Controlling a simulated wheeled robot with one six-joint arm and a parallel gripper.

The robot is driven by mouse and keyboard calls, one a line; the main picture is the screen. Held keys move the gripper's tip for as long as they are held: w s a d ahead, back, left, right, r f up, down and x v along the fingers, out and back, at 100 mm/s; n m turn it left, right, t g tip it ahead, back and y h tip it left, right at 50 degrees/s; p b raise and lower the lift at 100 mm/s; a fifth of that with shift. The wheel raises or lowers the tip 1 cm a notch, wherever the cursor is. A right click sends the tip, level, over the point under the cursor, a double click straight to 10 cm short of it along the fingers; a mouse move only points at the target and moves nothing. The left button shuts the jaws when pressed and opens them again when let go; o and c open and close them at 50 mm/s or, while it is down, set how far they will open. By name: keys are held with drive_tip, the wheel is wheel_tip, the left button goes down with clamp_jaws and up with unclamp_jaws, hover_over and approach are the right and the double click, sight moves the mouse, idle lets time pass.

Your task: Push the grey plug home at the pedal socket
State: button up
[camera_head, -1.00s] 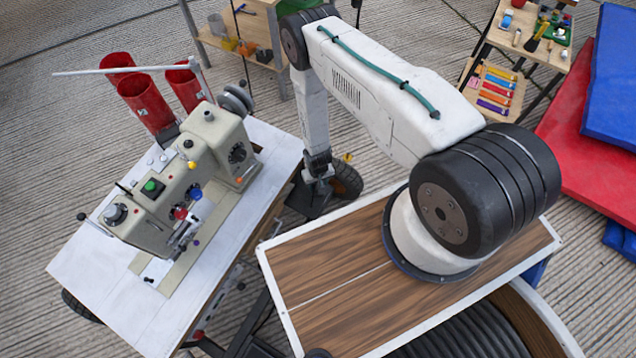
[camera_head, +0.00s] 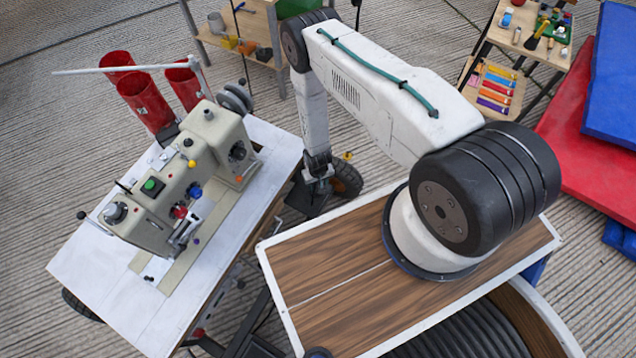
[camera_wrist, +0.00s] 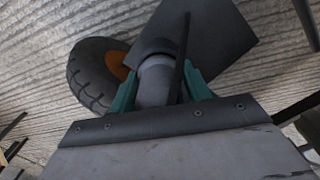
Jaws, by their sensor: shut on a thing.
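In the wrist view my gripper (camera_wrist: 160,95) has its teal fingers closed on the grey plug (camera_wrist: 156,82), a short grey cylinder between them. The plug's far end meets a darker round collar (camera_wrist: 158,48) at a dark flat plate (camera_wrist: 215,38), perhaps the pedal. I cannot tell whether the collar is the socket or how deep the plug sits. A thin dark strip crosses in front of the plate, beside the plug. In the head view my gripper (camera_head: 318,172) is low beside the sewing table, and the plug is too small to make out.
A black wheel with an orange hub (camera_wrist: 95,75) is close left of the plug; a wheel also shows in the head view (camera_head: 346,180). The white sewing table (camera_head: 90,270) with a sewing machine (camera_head: 165,190) stands at left. A shelf (camera_head: 262,45) is behind.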

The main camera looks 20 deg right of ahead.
drive_tip(key=shift+r, duration=0.25)
drive_tip(key=shift+r, duration=1.15)
drive_tip(key=shift+f, duration=1.3)
idle(2.0)
drive_tip(key=shift+r, duration=1.45)
drive_tip(key=shift+r, duration=0.1)
drive_tip(key=shift+f, duration=1.15)
idle(0.6)
